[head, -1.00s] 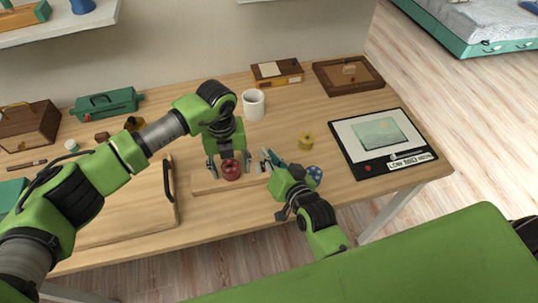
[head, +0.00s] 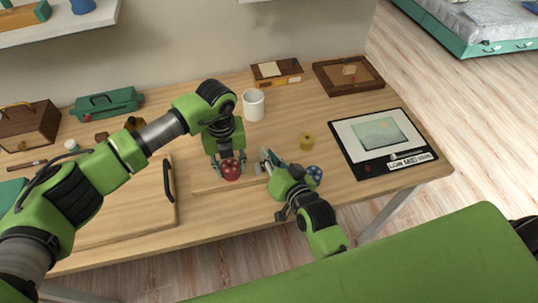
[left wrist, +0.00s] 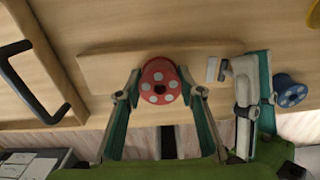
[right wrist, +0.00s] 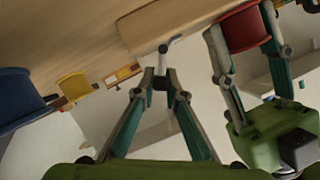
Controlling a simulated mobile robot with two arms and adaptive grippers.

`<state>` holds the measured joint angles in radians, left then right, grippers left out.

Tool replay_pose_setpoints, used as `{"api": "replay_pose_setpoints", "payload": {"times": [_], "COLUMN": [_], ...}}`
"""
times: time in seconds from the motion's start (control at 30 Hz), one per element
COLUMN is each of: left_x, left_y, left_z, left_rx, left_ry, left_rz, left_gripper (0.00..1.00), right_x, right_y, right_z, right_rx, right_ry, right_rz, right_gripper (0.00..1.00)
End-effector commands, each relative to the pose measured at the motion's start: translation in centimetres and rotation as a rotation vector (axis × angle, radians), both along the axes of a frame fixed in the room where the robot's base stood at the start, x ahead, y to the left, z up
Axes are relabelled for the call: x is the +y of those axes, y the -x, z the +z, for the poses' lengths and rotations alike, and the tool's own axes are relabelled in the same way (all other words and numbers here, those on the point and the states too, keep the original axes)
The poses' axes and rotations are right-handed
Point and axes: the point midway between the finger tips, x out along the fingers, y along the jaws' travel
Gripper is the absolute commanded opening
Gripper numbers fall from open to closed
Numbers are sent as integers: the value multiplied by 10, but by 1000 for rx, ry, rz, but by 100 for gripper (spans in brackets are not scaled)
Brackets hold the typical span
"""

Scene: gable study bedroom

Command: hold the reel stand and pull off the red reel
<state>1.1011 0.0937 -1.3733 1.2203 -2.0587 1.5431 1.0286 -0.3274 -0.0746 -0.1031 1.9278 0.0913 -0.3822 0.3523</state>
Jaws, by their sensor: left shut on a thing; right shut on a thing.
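The red reel (head: 231,170), with pale spots on its face, is between the fingers of my left gripper (head: 229,166). In the left wrist view the fingers touch both sides of the reel (left wrist: 161,72) and its centre hole looks dark. The reel stand has a flat wooden base (head: 205,184) on the table; a small pale tab (left wrist: 212,70) shows near its right end. My right gripper (right wrist: 160,76) is shut on a small grey part of the stand (right wrist: 163,50) at that end. I cannot tell whether the reel still sits on a peg.
A blue spotted reel (head: 314,173) stands right of my right gripper, with a yellow reel (head: 306,142) behind it. A white mug (head: 253,104) stands behind. A board with a black handle (head: 168,180) lies left, a black-framed panel (head: 383,140) right.

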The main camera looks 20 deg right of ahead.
Motion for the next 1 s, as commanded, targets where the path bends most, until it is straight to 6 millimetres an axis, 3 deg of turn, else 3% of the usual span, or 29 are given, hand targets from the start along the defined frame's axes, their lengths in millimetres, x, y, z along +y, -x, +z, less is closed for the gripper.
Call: {"api": "replay_pose_setpoints", "payload": {"times": [1.0], "left_x": [-1], "left_y": [-1], "left_z": [42], "left_rx": [-2], "left_ry": [1], "left_rz": [-1], "left_gripper": [1], "right_x": [0], "right_y": [0], "right_z": [-1], "right_rx": [2], "right_ry": [2], "right_rz": [-1], "right_gripper": [0]}}
